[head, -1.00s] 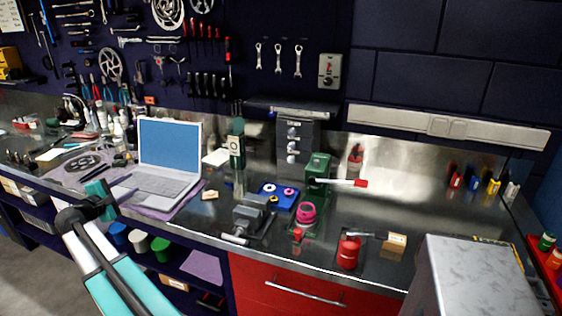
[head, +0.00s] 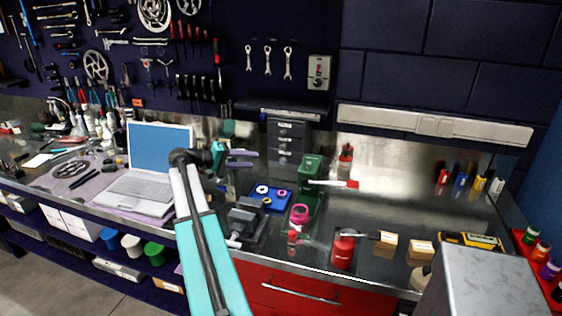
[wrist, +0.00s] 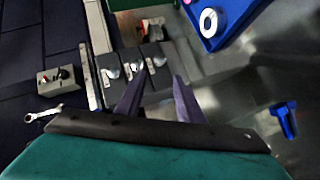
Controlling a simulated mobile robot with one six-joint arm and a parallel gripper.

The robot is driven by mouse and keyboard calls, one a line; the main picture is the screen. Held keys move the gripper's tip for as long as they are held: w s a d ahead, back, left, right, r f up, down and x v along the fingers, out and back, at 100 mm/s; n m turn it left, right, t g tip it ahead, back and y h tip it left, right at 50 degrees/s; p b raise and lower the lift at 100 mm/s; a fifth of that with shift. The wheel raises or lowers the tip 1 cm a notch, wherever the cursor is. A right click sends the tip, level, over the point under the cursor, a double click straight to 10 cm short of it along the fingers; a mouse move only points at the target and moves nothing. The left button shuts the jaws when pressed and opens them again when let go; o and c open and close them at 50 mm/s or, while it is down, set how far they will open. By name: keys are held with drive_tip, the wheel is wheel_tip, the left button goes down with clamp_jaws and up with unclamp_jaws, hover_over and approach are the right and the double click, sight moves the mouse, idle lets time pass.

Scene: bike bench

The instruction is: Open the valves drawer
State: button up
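A small dark grey drawer cabinet (head: 286,135) stands at the back of the bench, below the wall panel. Its stacked drawers have light handles, and they look shut. In the wrist view the drawer fronts (wrist: 132,76) appear sideways with shiny handles, ahead of my fingers. I cannot read any label to tell which drawer is for valves. My gripper (head: 240,158) is in front of the cabinet and to its left, above the bench. In the wrist view its two purple fingers (wrist: 158,88) are apart with nothing between them. They appear short of the handles.
A green arbor press (head: 311,172) with a red-tipped lever stands right of the cabinet. A blue tray (head: 270,203) with rings lies in front, beside a dark vise (head: 247,217). An open laptop (head: 158,150) is to the left. A red drawer (head: 290,297) is below the bench top.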

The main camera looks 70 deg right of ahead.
sight(281, 161)
drive_tip(key=shift+s, duration=0.2)
drive_tip(key=shift+w, duration=0.1)
drive_tip(key=shift+d, duration=0.1)
drive_tip(key=p+x, duration=0.4)
drive_tip(key=x, duration=0.9)
drive_tip(key=shift+s+d+f, duration=0.1)
drive_tip(key=shift+s+d, duration=0.05)
drive_tip(key=shift+s, duration=0.15)
clamp_jaws()
